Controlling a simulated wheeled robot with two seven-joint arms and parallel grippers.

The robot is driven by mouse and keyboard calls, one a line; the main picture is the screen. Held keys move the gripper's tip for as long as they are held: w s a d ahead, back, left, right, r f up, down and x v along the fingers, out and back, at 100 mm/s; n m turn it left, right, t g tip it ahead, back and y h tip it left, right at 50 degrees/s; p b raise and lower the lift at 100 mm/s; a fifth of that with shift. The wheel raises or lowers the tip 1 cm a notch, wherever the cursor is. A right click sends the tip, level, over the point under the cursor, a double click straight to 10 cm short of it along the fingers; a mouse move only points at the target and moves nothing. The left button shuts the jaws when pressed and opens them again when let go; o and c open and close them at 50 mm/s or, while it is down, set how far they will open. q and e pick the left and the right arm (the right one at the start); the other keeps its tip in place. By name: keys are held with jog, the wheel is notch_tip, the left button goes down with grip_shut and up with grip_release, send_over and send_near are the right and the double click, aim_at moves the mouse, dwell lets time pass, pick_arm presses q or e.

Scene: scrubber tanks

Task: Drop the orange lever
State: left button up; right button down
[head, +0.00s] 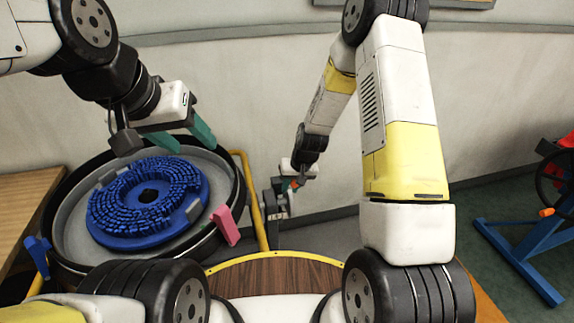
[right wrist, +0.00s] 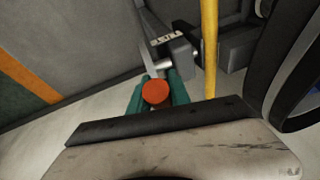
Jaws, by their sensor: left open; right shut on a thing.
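The orange lever (head: 294,185) is on a grey metal fitting by the yellow post, beyond the round tank. In the right wrist view its round orange end (right wrist: 155,92) sits between the teal fingers, with a grey metal bar running up behind it. My right gripper (right wrist: 154,95) is shut on the orange lever; in the head view this gripper (head: 292,181) is small and partly hidden by its own wrist. My left gripper (head: 188,142) is open and empty above the far side of the blue scrubber disc (head: 180,220).
The round tank (head: 240,190) holds the blue disc, with a pink clip (head: 226,225) and a blue clip (head: 38,252) on its rim. A yellow post (head: 256,205) stands beside the lever. A blue frame (head: 520,260) stands at right, with open floor between.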

jog(key=shift+s+d+f+t, duration=0.1)
jog(key=shift+s+f+t, duration=0.15)
jog(key=shift+f+t, duration=0.25)
jog(key=shift+s+d+f+t, duration=0.1)
jog(key=shift+s+f+t, duration=0.15)
jog(key=shift+f, duration=0.35)
jog(key=shift+f+t+y, duration=0.25)
jog(key=shift+t+y, duration=0.05)
jog(key=shift+t, duration=0.15)
jog(key=shift+a, duration=0.1)
jog(key=c, duration=1.2)
grip_release()
jog(key=v, duration=0.8)
jog(key=shift+w, duration=0.1)
